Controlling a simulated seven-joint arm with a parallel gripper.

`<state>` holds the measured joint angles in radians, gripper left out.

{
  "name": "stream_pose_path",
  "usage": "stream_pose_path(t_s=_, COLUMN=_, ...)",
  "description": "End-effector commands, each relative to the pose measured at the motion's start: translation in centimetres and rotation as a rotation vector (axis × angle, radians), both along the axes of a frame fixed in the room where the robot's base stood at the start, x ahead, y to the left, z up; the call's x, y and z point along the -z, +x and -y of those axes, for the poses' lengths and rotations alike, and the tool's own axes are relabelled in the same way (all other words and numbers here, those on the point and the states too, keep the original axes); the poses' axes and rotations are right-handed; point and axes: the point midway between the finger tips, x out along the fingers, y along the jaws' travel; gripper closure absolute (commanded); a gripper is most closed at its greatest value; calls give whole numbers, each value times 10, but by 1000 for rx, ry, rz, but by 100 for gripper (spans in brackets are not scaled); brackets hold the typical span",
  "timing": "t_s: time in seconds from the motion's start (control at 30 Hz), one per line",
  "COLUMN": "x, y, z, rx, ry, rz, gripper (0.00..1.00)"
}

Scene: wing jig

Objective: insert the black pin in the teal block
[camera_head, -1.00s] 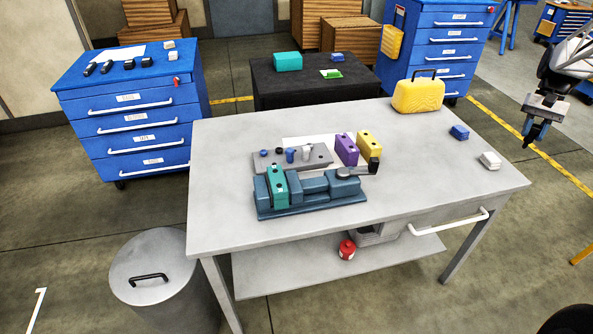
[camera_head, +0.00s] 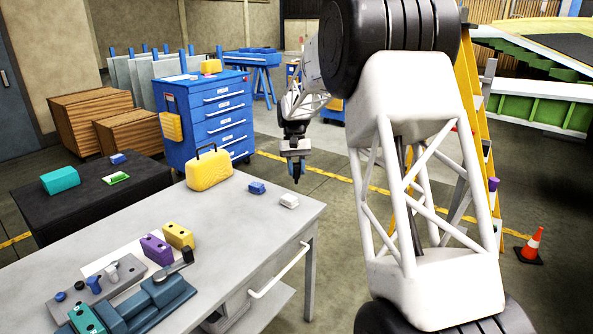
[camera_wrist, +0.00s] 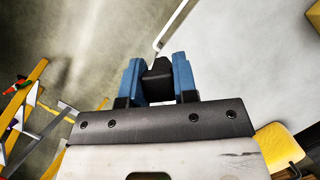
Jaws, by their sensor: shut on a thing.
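A teal block (camera_head: 88,319) with dark holes on top sits clamped in the blue-grey vise (camera_head: 152,298) at the bench's left front. The bottom edge of the head view cuts it off. My gripper (camera_head: 296,172) hangs past the bench's far right side, well away from the teal block. In the wrist view, its blue fingers (camera_wrist: 158,82) are shut on a dark block-shaped thing, which looks like the black pin (camera_wrist: 158,72). The pin's lower end is hidden.
A grey rack (camera_head: 130,266) with several pins, a purple block (camera_head: 157,250) and a yellow block (camera_head: 179,236) stand near the vise. The bench's right middle is clear.

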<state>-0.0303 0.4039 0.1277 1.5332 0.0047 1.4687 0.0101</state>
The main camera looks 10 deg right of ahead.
Motion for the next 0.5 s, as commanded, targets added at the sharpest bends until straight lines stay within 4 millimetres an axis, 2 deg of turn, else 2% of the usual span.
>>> stream_pose_path(t_s=0.17, x=2, y=-5, z=-42, rx=-32, ry=1, rz=1, gripper=97)
stream_pose_path(t_s=0.5, x=9, y=-26, z=-141, rx=-105, ry=1, rz=1, gripper=97)
